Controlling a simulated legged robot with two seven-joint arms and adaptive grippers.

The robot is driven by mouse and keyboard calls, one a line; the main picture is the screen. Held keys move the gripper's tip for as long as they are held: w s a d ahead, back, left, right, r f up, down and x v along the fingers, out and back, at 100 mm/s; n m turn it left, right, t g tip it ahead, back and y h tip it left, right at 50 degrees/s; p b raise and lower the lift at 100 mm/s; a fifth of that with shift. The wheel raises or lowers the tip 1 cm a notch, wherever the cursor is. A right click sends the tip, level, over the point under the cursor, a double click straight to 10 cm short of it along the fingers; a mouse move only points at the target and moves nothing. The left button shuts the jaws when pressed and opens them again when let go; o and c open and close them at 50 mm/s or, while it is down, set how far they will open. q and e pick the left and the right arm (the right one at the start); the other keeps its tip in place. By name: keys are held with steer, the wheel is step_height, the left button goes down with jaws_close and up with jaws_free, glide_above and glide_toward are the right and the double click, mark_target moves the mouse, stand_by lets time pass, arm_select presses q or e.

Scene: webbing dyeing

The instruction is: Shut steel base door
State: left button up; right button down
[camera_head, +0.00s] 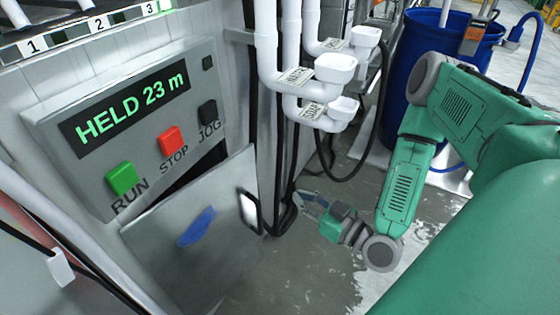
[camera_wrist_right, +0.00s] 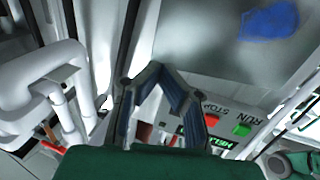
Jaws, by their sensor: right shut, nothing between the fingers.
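The steel base door (camera_head: 205,255) is a grey panel with a blue patch (camera_head: 197,227), below the control panel. A dark gap shows along its top edge, and it looks ajar. A pale rectangular piece with a dark rim (camera_head: 249,212) is at its right edge. My right gripper (camera_head: 300,196) is to the right of that edge, its fingers shut and empty. In the right wrist view the fingertips (camera_wrist_right: 155,72) come together just below the door (camera_wrist_right: 200,40); I cannot tell whether they touch it. My left gripper is not in view.
The control panel (camera_head: 50,130) reads HELD 23 m and has RUN, STOP and JOG buttons. White pipes with cups (camera_head: 335,68) and dark hoses (camera_head: 290,180) hang close to my right gripper. A blue barrel (camera_head: 425,70) stands behind my right arm. Wet grey floor is open below.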

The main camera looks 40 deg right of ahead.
steer(key=b, duration=0.3)
glide_toward(229, 152)
steer(key=shift+s+d+f, duration=0.25)
steer(key=shift+s+d, duration=0.25)
steer(key=shift+s, duration=0.15)
steer(key=shift+w+d, duration=0.1)
steer(key=shift+w, duration=0.2)
steer(key=shift+r, duration=0.1)
steer(key=shift+w+a, duration=0.15)
steer(key=shift+a, duration=0.1)
steer(key=w, duration=0.2)
steer(key=w+a+n+y+b, duration=0.1)
steer(key=w, duration=0.2)
steer(key=w+y+b, duration=0.1)
steer(key=w, duration=0.1)
steer(key=shift+w+a+n+g, duration=0.2)
steer(key=shift+w+n+g, duration=0.05)
steer(key=shift+n+g, duration=0.05)
steer(key=shift+w+r, duration=0.1)
steer(key=shift+w, duration=0.15)
steer(key=shift+w+a, duration=0.1)
